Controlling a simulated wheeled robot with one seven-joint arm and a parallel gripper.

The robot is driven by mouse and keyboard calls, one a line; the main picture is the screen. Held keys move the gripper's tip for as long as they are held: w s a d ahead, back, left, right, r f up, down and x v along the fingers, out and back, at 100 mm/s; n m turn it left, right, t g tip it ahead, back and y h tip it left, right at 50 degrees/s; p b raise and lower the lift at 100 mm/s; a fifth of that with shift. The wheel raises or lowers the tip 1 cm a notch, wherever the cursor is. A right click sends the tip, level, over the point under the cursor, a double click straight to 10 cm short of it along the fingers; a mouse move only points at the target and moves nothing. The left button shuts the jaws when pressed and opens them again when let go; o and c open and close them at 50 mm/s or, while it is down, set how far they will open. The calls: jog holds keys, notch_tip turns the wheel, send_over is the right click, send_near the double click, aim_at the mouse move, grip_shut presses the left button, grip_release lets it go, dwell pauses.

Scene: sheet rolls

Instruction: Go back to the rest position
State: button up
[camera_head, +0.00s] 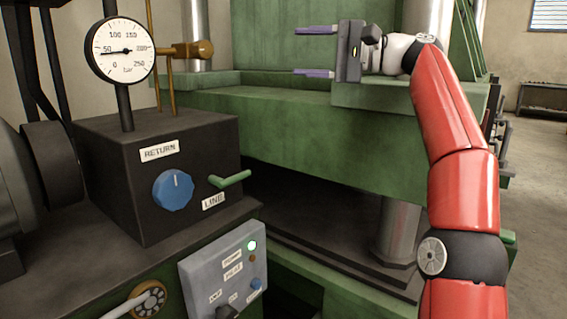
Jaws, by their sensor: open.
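My gripper (315,51) is at the upper middle of the head view, at the end of my red arm. Its two purple fingers point left, one above the other, with a wide gap between them. It is open and nothing shows between the fingers. It appears in front of the green machine frame (280,135); I cannot tell how far apart they are. My arm comes up from the lower right and bends left at the top.
A dark block (115,200) with a blue knob (174,190), a green lever (232,179) and a pressure gauge (122,50) stands at left. A grey control box (222,270) with a lit green lamp sits below. Metal columns (397,238) stand near my arm. Open floor (535,180) shows at right.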

jog(key=s+a+f+t+h, duration=0.1)
jog(key=s+a+f+h, duration=0.25)
jog(key=f, duration=0.25)
jog(key=s+a+f+h, duration=0.2)
jog(key=a+f+h, duration=0.2)
jog(key=a+f, duration=0.15)
jog(key=s+d+f+n+h, duration=0.1)
jog(key=s+d+f+h, duration=0.2)
jog(key=s+d+f, duration=0.3)
jog(key=s+d+f+n+h, duration=0.2)
jog(key=s+d+f, duration=0.4)
jog(key=s+f, duration=0.6)
jog(key=s+d+f+n+h, duration=0.1)
jog(key=s+d+f+h, duration=0.4)
jog(key=f, duration=0.9)
jog(key=s+d, duration=0.2)
jog(key=s, duration=0.2)
jog(key=shift+a, duration=0.1)
